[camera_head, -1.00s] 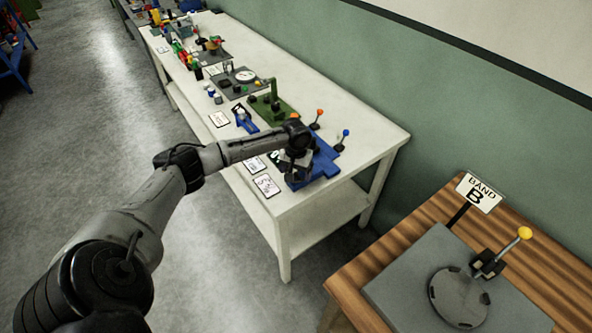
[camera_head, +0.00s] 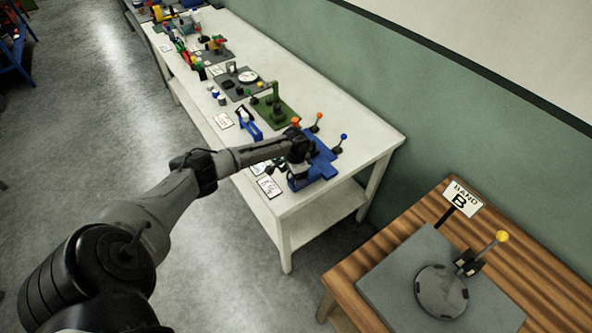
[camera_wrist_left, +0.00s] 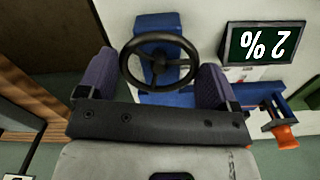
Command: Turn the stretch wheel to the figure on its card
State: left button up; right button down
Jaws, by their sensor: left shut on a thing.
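The stretch wheel (camera_wrist_left: 160,63) is a black three-spoked wheel on a blue mount in the left wrist view. My left gripper (camera_wrist_left: 153,80) is shut on it, with a purple-padded finger at each side of the rim. A dark display (camera_wrist_left: 264,44) beside the wheel shows a 2 and a percent sign, turned upside down. In the head view my left gripper (camera_head: 298,172) is over the blue machine (camera_head: 322,168) at the near end of the white table and hides the wheel. A white card (camera_head: 268,188) lies in front; its figure is too small to read surely. My right gripper is not in view.
Levers with an orange knob (camera_head: 319,116) and a blue knob (camera_head: 344,137) stand behind the machine. A green device (camera_head: 275,108) stands farther along the white table (camera_head: 372,145). A wooden bench (camera_head: 340,283) with a grey plate and BAND B sign (camera_head: 462,198) is at right.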

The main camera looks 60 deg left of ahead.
pick_arm(q)
jog(key=m, duration=0.4)
jog(key=shift+a+r+m+p, duration=0.1)
jog(key=shift+m+p, duration=0.3)
jog(key=m, duration=0.5)
jog(key=shift+w, duration=0.15)
jog(key=shift+m, duration=0.3)
jog(key=o, duration=0.7)
jog(key=shift+o, duration=0.2)
notch_tip(320, 180, up, 14)
jog(key=p, duration=0.1)
dwell(0.6)
